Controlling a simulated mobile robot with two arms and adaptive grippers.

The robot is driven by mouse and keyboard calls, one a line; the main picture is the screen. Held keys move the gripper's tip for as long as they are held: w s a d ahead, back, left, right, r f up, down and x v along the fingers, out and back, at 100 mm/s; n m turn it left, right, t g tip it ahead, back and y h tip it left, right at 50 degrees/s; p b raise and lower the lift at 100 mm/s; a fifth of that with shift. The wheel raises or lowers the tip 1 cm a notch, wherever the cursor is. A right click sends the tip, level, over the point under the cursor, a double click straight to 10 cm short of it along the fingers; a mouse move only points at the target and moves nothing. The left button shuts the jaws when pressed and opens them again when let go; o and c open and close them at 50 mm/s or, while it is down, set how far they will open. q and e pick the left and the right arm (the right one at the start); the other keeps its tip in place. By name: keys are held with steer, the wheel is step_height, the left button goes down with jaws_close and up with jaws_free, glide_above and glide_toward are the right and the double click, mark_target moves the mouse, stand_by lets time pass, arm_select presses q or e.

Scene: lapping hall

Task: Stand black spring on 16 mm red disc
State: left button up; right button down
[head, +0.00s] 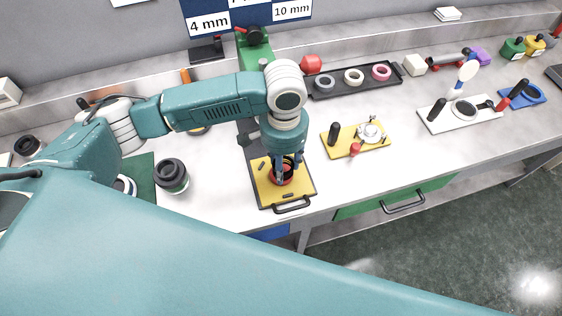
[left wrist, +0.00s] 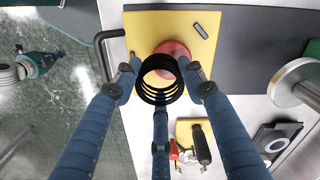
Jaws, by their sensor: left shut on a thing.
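My left gripper (head: 284,176) is shut on the black spring (left wrist: 160,80), whose coils sit between its fingertips in the left wrist view (left wrist: 162,76). The red disc (left wrist: 174,50) lies on a yellow plate (left wrist: 145,28), partly hidden behind the spring. In the head view the red disc (head: 279,180) shows under the fingers on the yellow plate (head: 302,186). I cannot tell whether the spring touches the disc. A teal arm end (left wrist: 38,62), probably my right one, hangs over the floor; its fingers are unclear.
A small dark bar (left wrist: 200,33) lies on the plate near the disc. A black handle (head: 292,206) is at the bench's front edge. A second yellow plate (head: 345,140) with fittings stands right, a dark stacked part (head: 172,174) left. A black tray (head: 335,90) with rings lies behind.

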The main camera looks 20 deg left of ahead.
arm_select(q)
steer(key=shift+w+a, duration=0.5)
steer(key=shift+w, duration=0.25)
steer(key=shift+f+p, duration=0.6)
steer(key=shift+f, duration=1.2)
steer(key=shift+f, duration=0.1)
steer(key=o, duration=1)
steer(key=shift+r+b, duration=0.65)
steer(key=shift+r, duration=3.25)
